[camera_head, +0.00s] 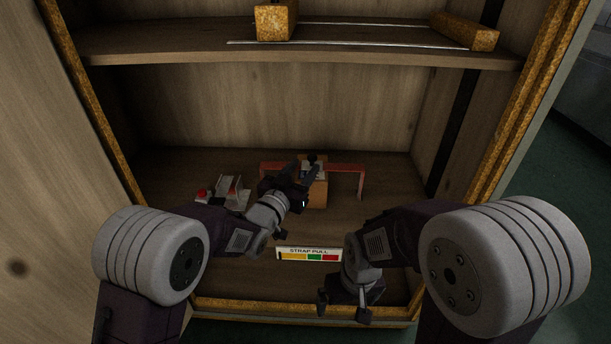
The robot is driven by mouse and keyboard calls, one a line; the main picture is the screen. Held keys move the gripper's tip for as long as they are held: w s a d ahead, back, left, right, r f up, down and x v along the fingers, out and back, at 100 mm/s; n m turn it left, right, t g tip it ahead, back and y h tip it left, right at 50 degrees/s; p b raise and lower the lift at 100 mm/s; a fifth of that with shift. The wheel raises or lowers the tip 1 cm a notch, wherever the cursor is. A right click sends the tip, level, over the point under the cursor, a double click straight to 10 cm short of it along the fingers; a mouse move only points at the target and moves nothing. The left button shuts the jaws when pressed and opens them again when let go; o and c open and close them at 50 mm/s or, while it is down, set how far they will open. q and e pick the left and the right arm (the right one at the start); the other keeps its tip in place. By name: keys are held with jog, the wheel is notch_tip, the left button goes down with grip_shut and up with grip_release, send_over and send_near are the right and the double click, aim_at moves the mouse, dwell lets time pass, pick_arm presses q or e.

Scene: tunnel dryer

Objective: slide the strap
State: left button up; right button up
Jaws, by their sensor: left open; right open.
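A red band (345,168), which may be the strap, runs across a small brown box (318,194) on the cabinet floor, with its right end bent down. A black knob (312,158) and a pale part sit at the box top. My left gripper (299,172) is open, with its dark fingers at the box and the band; it hides part of both, and I cannot tell whether it touches them. My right gripper (343,308) is open and empty near the front edge. A "STRAP PULL" gauge (309,254) with yellow, green and red fields lies between my arms.
A grey metal device (231,190) with a red button (203,194) stands left of the box. The shelf (380,48) above carries rough yellow-brown blocks (275,22) and thin rails. Cabinet walls bound both sides. The floor behind the band is clear.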

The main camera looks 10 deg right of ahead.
aim_at(310, 160)
pick_arm(q)
jog(key=shift+w+d+r+p, duration=0.2)
jog(key=shift+r+p, duration=0.1)
jog(key=shift+p, duration=0.1)
jog(key=shift+w+d+r+p, duration=0.1)
jog(key=shift+w+d+p, duration=0.35)
jog(key=shift+w+p, duration=0.1)
jog(key=b+x, duration=0.1)
jog(key=x, duration=0.1)
jog(key=b+x, duration=0.1)
jog(key=x, duration=0.1)
jog(key=f+b+x, duration=0.1)
jog(key=shift+w+d, duration=0.2)
jog(key=shift+w, duration=0.15)
jog(key=shift+w+d+r+b, duration=0.25)
jog(key=shift+w+d+b, duration=0.15)
jog(key=shift+w, duration=0.1)
grip_shut()
